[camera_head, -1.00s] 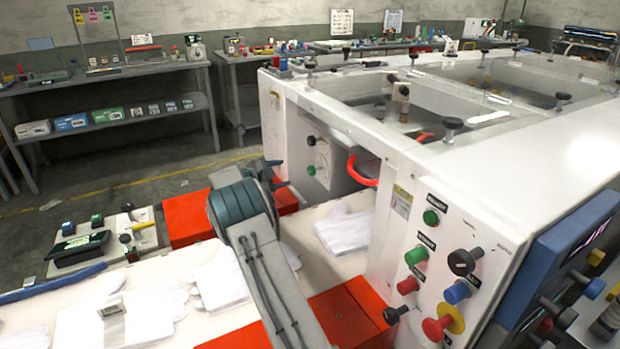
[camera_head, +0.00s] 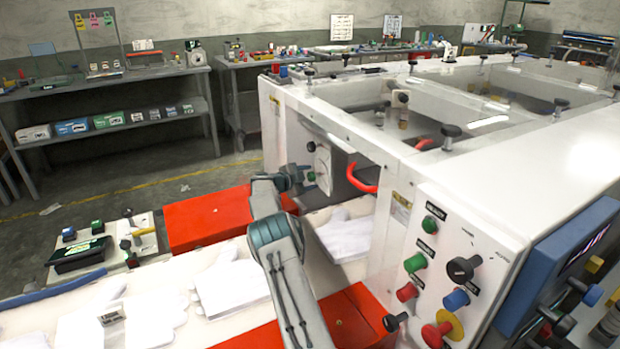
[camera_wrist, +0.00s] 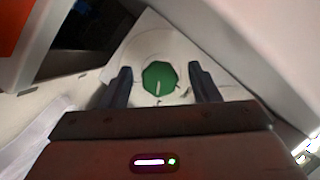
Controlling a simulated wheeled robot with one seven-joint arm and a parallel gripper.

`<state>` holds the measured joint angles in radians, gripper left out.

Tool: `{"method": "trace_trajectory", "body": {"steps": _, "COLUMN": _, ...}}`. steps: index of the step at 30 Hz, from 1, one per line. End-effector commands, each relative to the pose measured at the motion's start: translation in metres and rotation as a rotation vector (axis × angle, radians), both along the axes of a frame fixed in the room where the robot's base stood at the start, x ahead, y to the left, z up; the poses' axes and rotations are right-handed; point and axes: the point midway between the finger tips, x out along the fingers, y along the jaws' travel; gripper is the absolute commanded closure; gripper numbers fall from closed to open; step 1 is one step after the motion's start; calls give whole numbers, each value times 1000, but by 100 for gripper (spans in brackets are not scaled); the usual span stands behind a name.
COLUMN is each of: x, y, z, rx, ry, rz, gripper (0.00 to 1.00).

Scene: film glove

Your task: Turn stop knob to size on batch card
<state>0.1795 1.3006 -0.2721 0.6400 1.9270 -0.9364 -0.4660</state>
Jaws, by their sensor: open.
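The green stop knob (camera_wrist: 160,80) with a white pointer mark sits on a pale round dial in the wrist view. My gripper (camera_wrist: 160,70) is open, one finger on each side of the knob, with gaps visible between fingers and knob. In the head view the knob (camera_head: 311,176) is small, on a white dial plate (camera_head: 323,165) inside the machine opening, with my gripper (camera_head: 303,179) right beside it. The dial's markings are too blurred to read.
A black knob (camera_head: 311,147) is above the dial, and a red curved handle (camera_head: 361,178) is to its right. Red boxes (camera_head: 207,219) flank the belt with white gloves (camera_head: 232,288). The control panel (camera_head: 440,260) with coloured buttons is at the right.

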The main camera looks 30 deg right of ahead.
Motion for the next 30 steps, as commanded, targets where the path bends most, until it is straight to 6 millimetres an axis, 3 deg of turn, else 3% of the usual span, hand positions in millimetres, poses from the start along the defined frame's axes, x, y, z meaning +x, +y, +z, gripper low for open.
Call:
{"method": "trace_trajectory", "body": {"steps": 14, "x": 1, "y": -8, "z": -2, "rx": 0, "ry": 0, "rz": 0, "gripper": 45}}
{"method": "trace_trajectory", "body": {"steps": 19, "x": 1, "y": -8, "z": -2, "rx": 0, "ry": 0, "rz": 0, "gripper": 86}}
{"method": "trace_trajectory", "body": {"steps": 20, "x": 1, "y": -8, "z": -2, "rx": 0, "ry": 0, "rz": 0, "gripper": 90}}
{"method": "trace_trajectory", "body": {"steps": 30, "x": 1, "y": -8, "z": -4, "rx": -3, "ry": -35, "rz": 0, "gripper": 89}}
